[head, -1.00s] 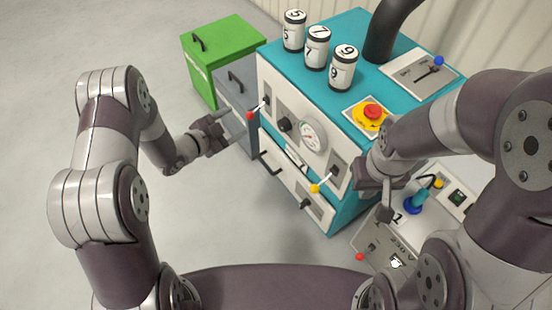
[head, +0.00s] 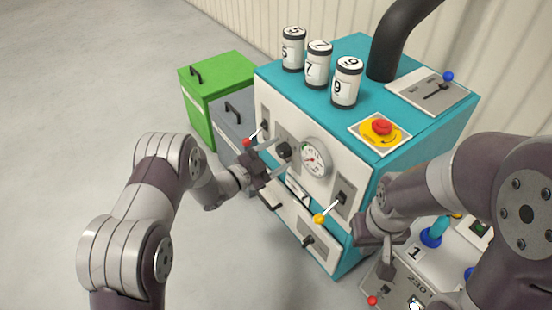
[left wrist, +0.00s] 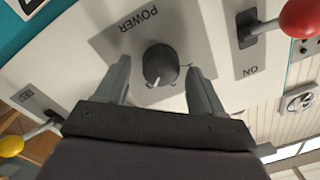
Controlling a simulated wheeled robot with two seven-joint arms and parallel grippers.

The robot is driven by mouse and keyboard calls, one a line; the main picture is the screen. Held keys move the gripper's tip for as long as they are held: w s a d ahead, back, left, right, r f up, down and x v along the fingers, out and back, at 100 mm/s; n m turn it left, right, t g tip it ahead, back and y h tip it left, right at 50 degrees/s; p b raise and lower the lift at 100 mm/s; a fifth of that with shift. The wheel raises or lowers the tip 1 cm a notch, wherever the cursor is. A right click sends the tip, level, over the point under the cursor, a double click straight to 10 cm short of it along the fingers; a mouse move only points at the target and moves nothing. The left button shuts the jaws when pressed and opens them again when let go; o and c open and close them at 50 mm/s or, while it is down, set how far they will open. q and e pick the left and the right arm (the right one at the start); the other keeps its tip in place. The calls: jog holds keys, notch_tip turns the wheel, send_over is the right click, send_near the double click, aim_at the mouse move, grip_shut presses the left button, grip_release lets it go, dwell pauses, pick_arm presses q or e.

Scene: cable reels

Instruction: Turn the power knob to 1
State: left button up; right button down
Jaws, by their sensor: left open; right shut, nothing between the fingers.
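The black power knob (left wrist: 160,65) sits on a grey plate marked POWER on the cabinet's white front. In the left wrist view its white pointer mark faces the gripper. My left gripper (left wrist: 158,85) is open, with one finger to each side of the knob and a gap on both sides. In the head view the knob (head: 284,150) lies just beyond the fingertips of my left gripper (head: 277,157). My right gripper (head: 385,258) is shut and empty, in front of the cabinet's right side.
A red-tipped lever (head: 247,142) is left of the knob, a gauge (head: 314,158) right of it, and a yellow-tipped lever (head: 320,218) lower right. Numbered canisters (head: 318,65) and a red emergency button (head: 382,127) are on top. Green (head: 222,90) and grey boxes stand left.

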pick_arm(q)
jog(key=c, duration=1.1)
jog(key=shift+o, duration=0.2)
jog(key=shift+r, duration=0.1)
jog(key=n+p, duration=0.3)
jog(key=shift+r, duration=0.15)
jog(key=n+p, duration=0.3)
jog(key=n, duration=0.2)
jog(key=shift+w+a+n+g, duration=0.1)
jog(key=shift+n+g, duration=0.2)
jog(key=n+p, duration=0.2)
jog(key=n, duration=0.3)
jog(key=shift+w, duration=0.1)
jog(key=n, duration=0.2)
jog(key=n+p, duration=0.1)
jog(key=n, duration=0.2)
jog(key=shift+a+f+n+g+p, duration=0.1)
jog(key=shift+f+n+g+p, duration=0.2)
